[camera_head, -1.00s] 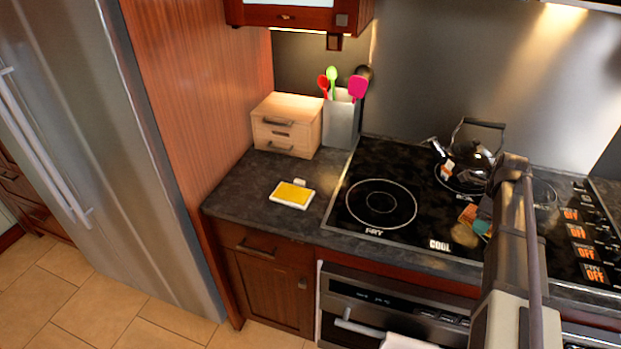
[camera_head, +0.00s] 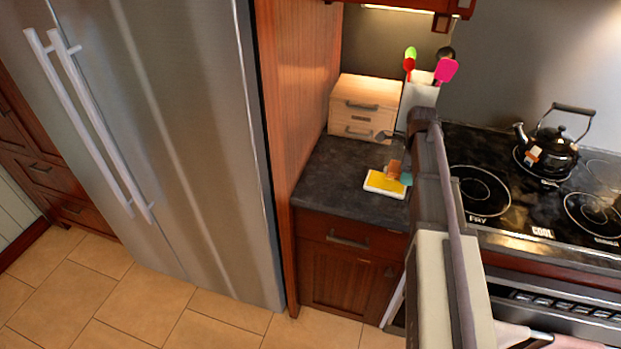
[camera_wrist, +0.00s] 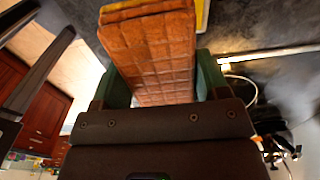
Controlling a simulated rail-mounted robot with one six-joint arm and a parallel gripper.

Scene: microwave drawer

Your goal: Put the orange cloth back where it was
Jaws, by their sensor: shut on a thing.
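The orange cloth (camera_wrist: 152,50) looks like a thick, grid-patterned block in the wrist view. My gripper (camera_wrist: 158,78) is shut on it, with a green finger on either side. In the head view the orange cloth (camera_head: 394,169) is small and partly hidden by my gripper and arm. There my gripper is over the counter left of the stove, by the yellow-topped white dish (camera_head: 385,184). I cannot tell how high the cloth is above the counter.
A wooden drawer box (camera_head: 362,106) stands at the back of the dark counter (camera_head: 325,185), beside a utensil holder (camera_head: 418,95). The fridge (camera_head: 165,130) is left. The stove (camera_head: 490,225) with a kettle (camera_head: 551,150) is right. Bare counter lies left of the dish.

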